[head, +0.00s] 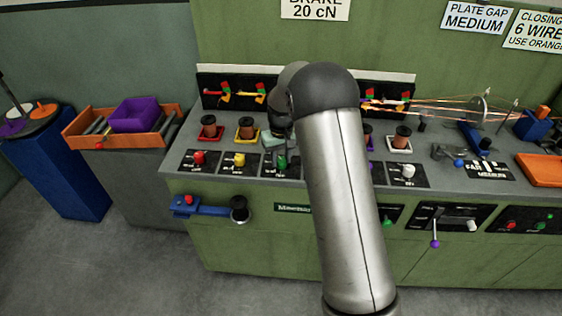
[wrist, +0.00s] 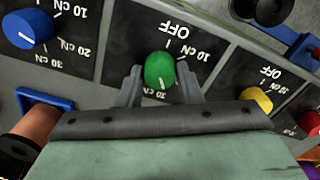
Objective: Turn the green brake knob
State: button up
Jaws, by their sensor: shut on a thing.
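The green brake knob (wrist: 159,68) sits on a black dial plate in the wrist view, with OFF, 10 cN and 30 cN marks showing upside down. Its white pointer line lies on the side of the 30 cN mark. My gripper (wrist: 160,77) is shut on the knob, one grey finger on each side. In the head view the green knob (head: 282,162) shows below my gripper (head: 278,149), partly covered by it. A wall sign (head: 315,9) reads BRAKE 20 cN.
A yellow knob (wrist: 257,97), a red knob (wrist: 309,122) and a blue knob (wrist: 28,28) flank the green one. Copper spools, such as one on a yellow tray (head: 247,132), stand behind the knobs. My arm hides part of the bench.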

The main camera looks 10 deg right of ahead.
aim_at(282, 159)
jog(key=shift+m+b, duration=0.65)
jog(key=shift+m, duration=1.55)
jog(key=o, duration=1)
notch_tip(282, 159, up, 18)
jog(key=shift+f+b, duration=0.25)
jog(key=shift+b, duration=0.35)
